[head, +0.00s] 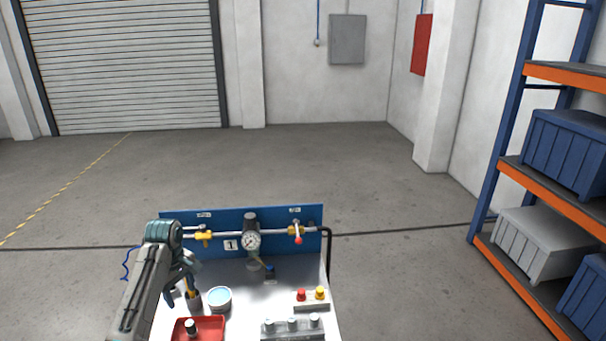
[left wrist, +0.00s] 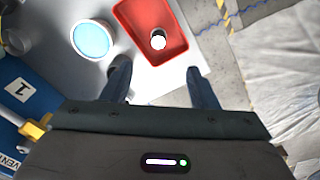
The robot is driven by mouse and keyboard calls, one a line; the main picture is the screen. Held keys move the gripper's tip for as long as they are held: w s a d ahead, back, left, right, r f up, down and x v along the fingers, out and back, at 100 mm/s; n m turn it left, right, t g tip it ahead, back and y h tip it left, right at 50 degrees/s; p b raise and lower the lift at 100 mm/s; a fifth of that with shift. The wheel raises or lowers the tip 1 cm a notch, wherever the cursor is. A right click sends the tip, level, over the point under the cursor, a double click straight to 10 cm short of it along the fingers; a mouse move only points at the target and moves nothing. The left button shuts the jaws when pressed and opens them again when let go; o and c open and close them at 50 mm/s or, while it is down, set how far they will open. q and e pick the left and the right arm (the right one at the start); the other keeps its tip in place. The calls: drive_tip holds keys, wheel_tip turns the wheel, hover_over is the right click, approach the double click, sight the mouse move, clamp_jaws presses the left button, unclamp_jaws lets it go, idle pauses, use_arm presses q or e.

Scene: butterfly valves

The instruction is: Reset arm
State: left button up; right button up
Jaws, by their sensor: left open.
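My left gripper (head: 178,287) hangs over the left part of the workbench, in front of the blue panel (head: 228,216). In the left wrist view its two fingers (left wrist: 157,70) are spread apart with nothing between the tips. The pipe on the panel carries a left valve with a yellow handle (head: 203,236) and a right valve with a red-tipped handle (head: 297,234). A round gauge (head: 251,241) sits between them. The gripper appears apart from both valves. My right gripper is not in view.
A red tray (left wrist: 177,14) holds a small white-topped item (left wrist: 158,40). A light-blue-topped round container (head: 219,299) and a dark cup (head: 193,301) stand near the gripper. Red and yellow buttons (head: 311,294) sit at the right. Shelving (head: 551,182) stands far right; the floor between is clear.

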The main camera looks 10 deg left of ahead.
use_arm(q)
drive_tip(key=s+d+f+m+t, duration=0.1)
drive_tip(key=s+d+f+m, duration=0.35)
drive_tip(key=s, duration=0.45)
drive_tip(key=s+d+f+m+t, duration=0.1)
drive_tip(key=s+d+f+m, duration=0.2)
drive_tip(key=s+f, duration=0.45)
drive_tip(key=s+d+r+m+t, duration=0.1)
drive_tip(key=s+d+r+m, duration=0.15)
drive_tip(key=s, duration=0.75)
drive_tip(key=s+d+r+m+t, duration=0.1)
drive_tip(key=s+d+r+m, duration=0.2)
drive_tip(key=s, duration=0.8)
drive_tip(key=a+f+g+b, duration=0.3)
drive_tip(key=f+b, duration=0.5)
drive_tip(key=f, duration=3)
drive_tip(key=s+a+f+b, duration=0.1)
drive_tip(key=s+f+b, duration=0.2)
drive_tip(key=s+f, duration=0.6)
drive_tip(key=s+a+f+b, duration=0.1)
drive_tip(key=s+f+b, duration=0.2)
drive_tip(key=s+f, duration=0.6)
wheel_tip(320, 180, down, 8)
drive_tip(key=shift+s+r+y, duration=0.15)
drive_tip(key=shift+s+y, duration=0.15)
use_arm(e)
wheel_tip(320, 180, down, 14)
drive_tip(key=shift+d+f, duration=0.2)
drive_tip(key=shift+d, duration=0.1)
